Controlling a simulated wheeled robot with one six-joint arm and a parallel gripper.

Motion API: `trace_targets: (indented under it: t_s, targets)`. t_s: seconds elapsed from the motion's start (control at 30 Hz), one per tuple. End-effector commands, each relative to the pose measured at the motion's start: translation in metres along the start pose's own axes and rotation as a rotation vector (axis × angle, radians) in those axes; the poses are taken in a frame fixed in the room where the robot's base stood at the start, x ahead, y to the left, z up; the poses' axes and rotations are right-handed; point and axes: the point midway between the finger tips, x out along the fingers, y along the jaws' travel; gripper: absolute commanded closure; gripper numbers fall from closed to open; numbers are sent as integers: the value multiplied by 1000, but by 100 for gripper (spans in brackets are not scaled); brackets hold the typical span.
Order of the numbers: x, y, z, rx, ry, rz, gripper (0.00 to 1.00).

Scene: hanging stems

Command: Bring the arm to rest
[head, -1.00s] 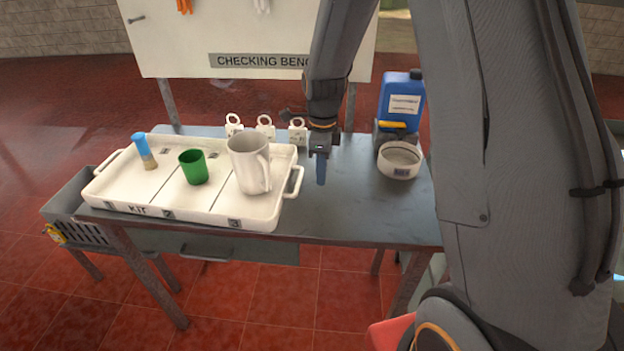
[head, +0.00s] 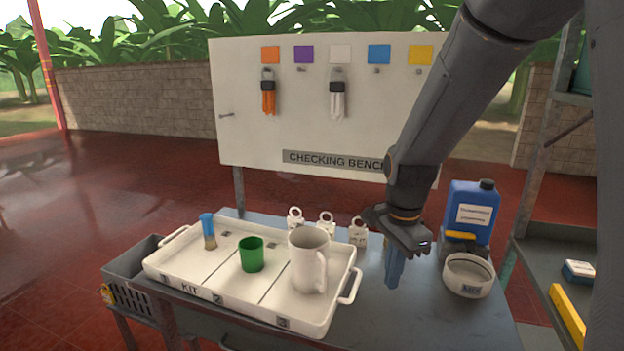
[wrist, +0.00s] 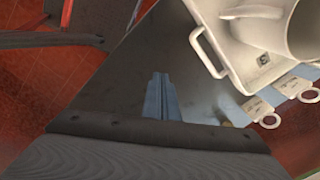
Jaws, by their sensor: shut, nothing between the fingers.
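My gripper (head: 393,272) hangs from my arm with its fingers pointing down over the bench (head: 420,315), right of the kit tray. In the wrist view the fingers (wrist: 160,85) lie together, with nothing held between them. The white kit tray (head: 185,294) is on the left of the bench. It holds a blue-topped small brush-like item (head: 208,230), a green cup (head: 251,255) and a white jug (head: 308,262), each in its own compartment. The tray's handle and corner also show in the wrist view (wrist: 203,52).
A blue canister (head: 471,210) and a white round bowl (head: 468,276) stand right of my gripper. Several white ringed tags (head: 326,227) line the back edge. The checking board (head: 240,140) rises behind. A grey crate (head: 135,270) is at the left. Bench surface around the fingers is clear.

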Motion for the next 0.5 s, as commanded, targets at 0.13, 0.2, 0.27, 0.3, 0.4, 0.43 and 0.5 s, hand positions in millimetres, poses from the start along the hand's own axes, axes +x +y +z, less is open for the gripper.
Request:
trace_targets:
  t_s: [0.13,0.2,0.27,0.3,0.4,0.43,0.5]
  targets:
    - [2,32,8,-330,9,-18,100]
    - [3,46,12,-487,17,-27,100]
    - [5,59,15,-622,24,-33,100]
    - [6,67,17,-709,29,-36,100]
    - [8,85,22,-911,43,-43,100]
    - [9,91,24,-964,46,-44,100]
    - [10,100,26,-1069,54,-47,100]
